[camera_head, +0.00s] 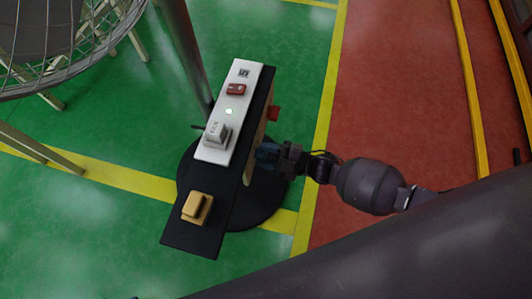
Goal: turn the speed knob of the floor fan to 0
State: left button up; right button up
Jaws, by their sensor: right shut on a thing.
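The floor fan's control box (226,190) is a long dark board on a round black base, with a white strip (245,78) on top. My right gripper (266,156) comes in from the right and is shut at the right side face of the box. The speed knob appears to be between its fingers, but they hide it, and its setting cannot be read. A red knob (273,113) sticks out of the same side face, beyond the gripper. My left gripper is not in view.
The white strip carries a small display (244,72), a red switch (236,89), a lit green lamp (229,111) and a grey raised control (216,132). A tan block (197,207) sits at the near end. A metal pole (184,50) and wire fan cage (60,45) stand at left.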

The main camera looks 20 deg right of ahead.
pick_arm(q)
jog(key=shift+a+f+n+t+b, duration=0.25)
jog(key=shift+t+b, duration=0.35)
jog(key=shift+b, duration=0.8)
pick_arm(e)
jog(key=shift+n, duration=7.2)
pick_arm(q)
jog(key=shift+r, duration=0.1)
pick_arm(e)
jog(key=o, duration=0.9)
jog(key=shift+r, duration=0.1)
pick_arm(q)
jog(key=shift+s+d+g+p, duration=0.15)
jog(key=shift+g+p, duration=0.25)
jog(key=shift+p, duration=0.25)
pick_arm(e)
jog(key=shift+v, duration=5.45)
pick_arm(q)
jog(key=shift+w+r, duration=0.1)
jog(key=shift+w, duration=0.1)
